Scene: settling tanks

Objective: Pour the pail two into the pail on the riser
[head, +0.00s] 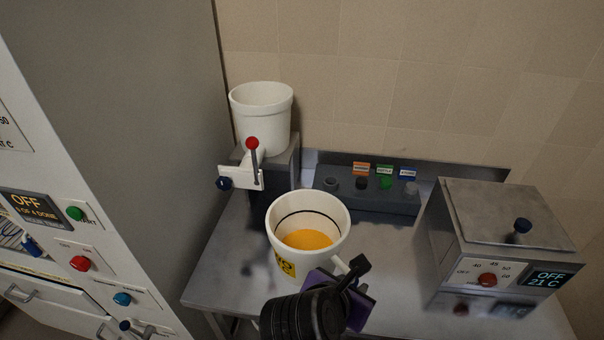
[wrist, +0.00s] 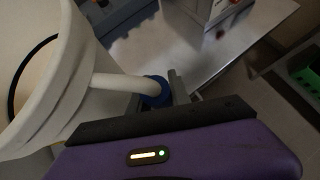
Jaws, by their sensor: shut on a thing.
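Pail two (head: 276,238) is a cream pail with a yellow label and orange contents low inside it, below a dark inner line. It is close to upright in the head view and also fills the left of the wrist view (wrist: 70,110). My gripper (head: 352,278) is shut on its side handle (wrist: 122,84). The pail on the riser (head: 262,112) is a plain white pail standing upright on the grey riser (head: 284,172) at the back left. Its inside bottom is hidden. Pail two is apart from it, in front and to the right.
A red-knobbed lever (head: 253,145) on a white bracket stands before the riser. A dark rack (head: 345,200) with coloured tags lies along the back wall. A steel heater box (head: 488,240) reading OFF, 21 C stands at right. A tall cabinet (head: 165,150) bounds the left.

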